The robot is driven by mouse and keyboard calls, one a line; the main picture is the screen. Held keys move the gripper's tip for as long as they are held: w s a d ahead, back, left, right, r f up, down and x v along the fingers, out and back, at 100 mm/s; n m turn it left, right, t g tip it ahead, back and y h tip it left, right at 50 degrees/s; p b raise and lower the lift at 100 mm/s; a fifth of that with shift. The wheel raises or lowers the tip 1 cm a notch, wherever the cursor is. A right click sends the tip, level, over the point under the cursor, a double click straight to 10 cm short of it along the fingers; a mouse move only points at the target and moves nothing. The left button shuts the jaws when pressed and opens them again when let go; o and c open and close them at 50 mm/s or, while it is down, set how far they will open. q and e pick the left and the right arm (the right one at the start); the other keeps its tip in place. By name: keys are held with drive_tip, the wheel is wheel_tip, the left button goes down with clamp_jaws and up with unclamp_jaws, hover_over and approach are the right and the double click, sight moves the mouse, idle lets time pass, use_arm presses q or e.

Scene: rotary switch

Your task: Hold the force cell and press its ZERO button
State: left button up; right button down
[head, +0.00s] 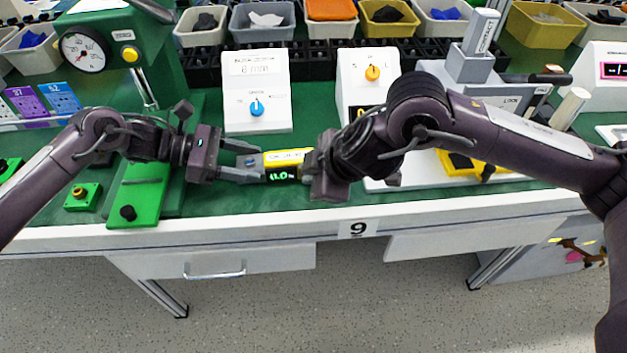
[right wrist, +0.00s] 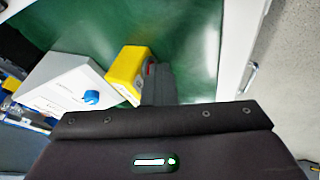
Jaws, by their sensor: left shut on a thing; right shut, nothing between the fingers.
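The force cell (head: 286,158) is a yellow and dark box with a green lit display, low over the green bench mat in the middle of the head view. My left gripper (head: 245,164) is shut on its left end. My right gripper (head: 312,170) is at its right end, shut and empty; the forearm hides part of that end. In the right wrist view, the yellow force cell (right wrist: 128,72) is just beyond my right fingers (right wrist: 158,84), with a small red patch beside the fingertips. I cannot tell whether the fingers touch it. The ZERO label is not readable.
A white box with a blue knob (head: 256,92) stands behind the force cell. Another white box with an orange knob (head: 367,75) is behind my right arm. A green press (head: 140,60) stands at left. Several bins line the back. The bench front edge (head: 200,235) is close.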

use_arm(q)
drive_tip(key=shift+s+d, duration=0.15)
drive_tip(key=shift+s, duration=0.1)
use_arm(e)
drive_tip(key=shift+w, duration=0.1)
drive_tip(key=shift+s, duration=0.45)
use_arm(q)
drive_tip(key=shift+f, duration=0.1)
use_arm(e)
drive_tip(key=s, duration=0.3)
drive_tip(key=shift+s, duration=0.15)
use_arm(q)
drive_tip(key=shift+w, duration=0.1)
use_arm(e)
drive_tip(key=v, duration=1)
use_arm(q)
drive_tip(key=o, duration=1.1)
drive_tip(key=shift+c, duration=0.2)
drive_tip(key=v, duration=1.2)
drive_tip(key=shift+w, duration=0.15)
